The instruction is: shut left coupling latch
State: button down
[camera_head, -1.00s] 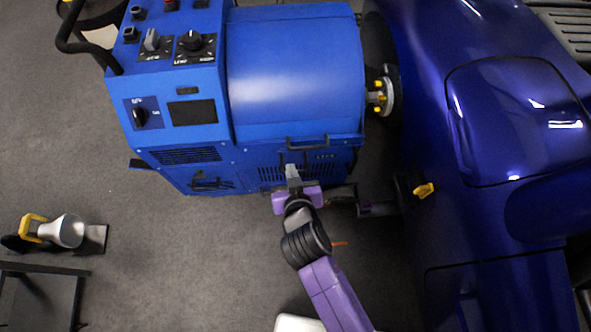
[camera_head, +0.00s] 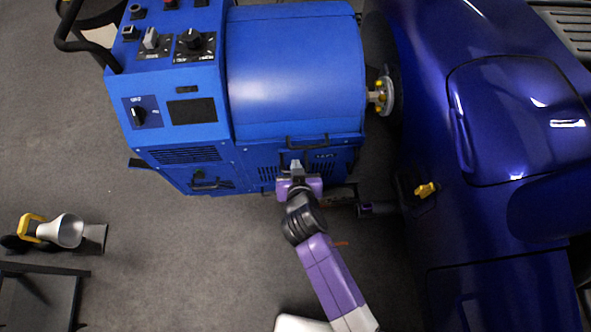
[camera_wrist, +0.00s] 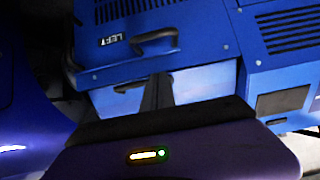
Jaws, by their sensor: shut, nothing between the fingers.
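The blue dynamometer cabinet (camera_head: 300,75) stands beside the car. In the wrist view, a black latch handle (camera_wrist: 155,42) sits on the cabinet face next to an upside-down LEFT label (camera_wrist: 111,40). My gripper (camera_head: 295,164) is at the cabinet's lower front in the head view, where it partly hides the latch area. In the wrist view its dark fingers (camera_wrist: 157,91) are together, empty, and appear just below the latch handle. I cannot tell whether they touch it.
The dark blue car (camera_head: 490,140) stands close on the right, with a yellow part (camera_head: 427,190) at its side. A dark bar lies low between cabinet and car. A yellow-handled silver device (camera_head: 60,230) is on the floor at left.

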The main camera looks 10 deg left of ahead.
jog(key=x, duration=0.3)
jog(key=shift+w+f, duration=0.15)
jog(key=f, duration=0.2)
jog(key=s+f+b, duration=0.1)
jog(key=f, duration=0.1)
jog(key=shift+d, duration=0.15)
jog(key=shift+f+b, duration=0.2)
jog(key=shift+b, duration=0.35)
